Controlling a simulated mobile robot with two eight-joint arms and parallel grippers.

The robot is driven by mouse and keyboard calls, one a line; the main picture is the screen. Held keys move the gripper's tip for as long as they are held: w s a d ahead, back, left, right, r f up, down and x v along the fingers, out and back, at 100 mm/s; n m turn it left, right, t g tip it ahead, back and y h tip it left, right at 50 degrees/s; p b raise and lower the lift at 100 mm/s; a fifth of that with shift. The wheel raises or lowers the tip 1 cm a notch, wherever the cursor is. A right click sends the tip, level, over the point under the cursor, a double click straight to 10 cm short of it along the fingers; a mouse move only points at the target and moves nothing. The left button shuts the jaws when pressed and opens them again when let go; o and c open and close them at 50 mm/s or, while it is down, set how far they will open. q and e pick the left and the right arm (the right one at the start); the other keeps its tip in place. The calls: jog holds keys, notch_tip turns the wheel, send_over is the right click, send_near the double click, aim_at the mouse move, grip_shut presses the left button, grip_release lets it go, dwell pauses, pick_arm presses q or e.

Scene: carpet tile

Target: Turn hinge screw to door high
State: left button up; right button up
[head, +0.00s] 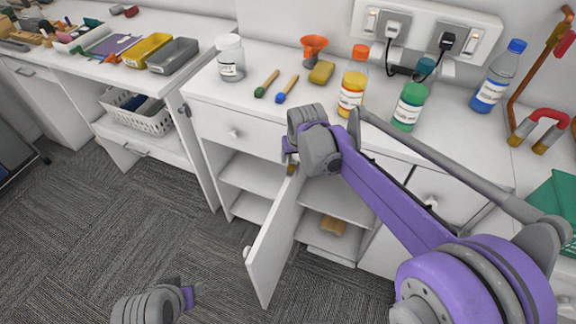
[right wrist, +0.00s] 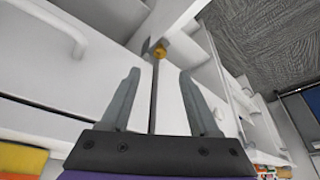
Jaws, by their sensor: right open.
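A white cabinet door (head: 276,240) stands swung open below the counter, with a round knob (head: 247,252) near its free edge. A small yellow-orange hinge screw (right wrist: 160,51) shows in the right wrist view at the cabinet's frame, just beyond the fingertips. It is a small yellowish spot at the door's top in the head view (head: 291,168). My right gripper (right wrist: 156,72) is open with its fingers spread towards the screw, not touching it. A thin dark rod or edge runs between the fingers; I cannot tell which. My left gripper (head: 196,290) is low at the front, its fingers mostly hidden.
The counter (head: 205,92) above holds bottles, a jar (head: 230,57), an orange funnel (head: 313,46) and two small brushes. A drawer (head: 235,132) sits left of my right gripper. A brown block (head: 333,225) lies inside the cabinet. The carpet (head: 120,215) at left is clear.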

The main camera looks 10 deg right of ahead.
aim_at(291, 167)
jog(key=b+x, duration=0.1)
jog(key=x, duration=0.8)
jog(key=shift+d+f, duration=0.1)
jog(key=shift+f, duration=0.1)
jog(key=shift+c, duration=0.2)
grip_shut()
